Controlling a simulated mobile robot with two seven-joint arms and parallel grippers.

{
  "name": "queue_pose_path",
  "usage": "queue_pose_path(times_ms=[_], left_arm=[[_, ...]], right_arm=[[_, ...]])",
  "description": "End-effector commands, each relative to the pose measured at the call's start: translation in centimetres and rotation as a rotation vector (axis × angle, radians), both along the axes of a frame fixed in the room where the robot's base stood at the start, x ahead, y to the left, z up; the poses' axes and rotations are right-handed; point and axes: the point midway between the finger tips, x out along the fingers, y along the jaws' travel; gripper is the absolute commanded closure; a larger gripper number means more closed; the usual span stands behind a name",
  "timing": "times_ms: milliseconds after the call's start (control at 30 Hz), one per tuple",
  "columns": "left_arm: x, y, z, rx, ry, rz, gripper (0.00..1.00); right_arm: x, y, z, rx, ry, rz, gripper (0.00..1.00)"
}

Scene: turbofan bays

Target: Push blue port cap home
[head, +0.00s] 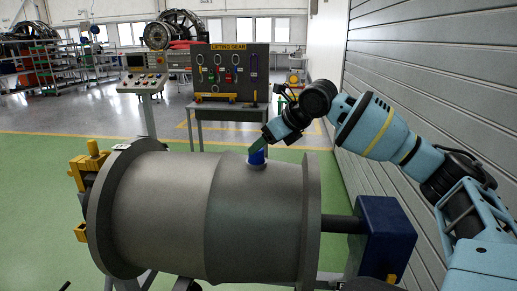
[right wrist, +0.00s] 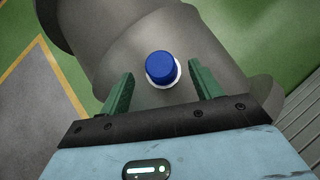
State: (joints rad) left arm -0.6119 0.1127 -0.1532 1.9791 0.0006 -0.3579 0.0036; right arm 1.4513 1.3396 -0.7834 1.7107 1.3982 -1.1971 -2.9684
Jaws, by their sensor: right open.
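The blue port cap (head: 257,157) sits on a pale collar on top of the grey metal casing (head: 165,215). In the right wrist view the cap (right wrist: 161,67) is round and blue, with a white ring around its base. My right gripper (head: 256,147) is at the cap from above in the head view. In the right wrist view its two green fingers (right wrist: 160,80) are spread wide, one on each side of the cap, with gaps between, and hold nothing. How deep the cap sits in the port cannot be told. My left gripper is not seen.
A dark blue box (head: 386,235) on a shaft stands at the casing's right end. Yellow clamps (head: 84,178) are at its left end. A slatted wall (head: 440,90) runs close along the right. A lifting gear board (head: 230,72) and a control console (head: 142,84) stand behind.

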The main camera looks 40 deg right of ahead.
Motion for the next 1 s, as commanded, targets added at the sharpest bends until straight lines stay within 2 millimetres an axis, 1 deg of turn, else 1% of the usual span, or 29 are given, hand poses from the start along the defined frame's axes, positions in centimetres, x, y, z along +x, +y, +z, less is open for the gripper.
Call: queue_pose_path(times_ms=[33,100,300,1000], left_arm=[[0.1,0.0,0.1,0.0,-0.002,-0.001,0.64],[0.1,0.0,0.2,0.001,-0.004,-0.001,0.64],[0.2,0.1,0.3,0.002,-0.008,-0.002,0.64],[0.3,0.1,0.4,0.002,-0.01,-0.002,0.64]], right_arm=[[-0.6,-0.1,0.6,-0.002,0.0,-0.001,0.36],[-1.3,-0.2,1.3,-0.002,-0.001,-0.001,0.36],[-2.3,-0.3,2.2,0.0,0.001,0.0,0.36],[-2.4,-0.3,2.3,0.0,0.001,0.0,0.36]])
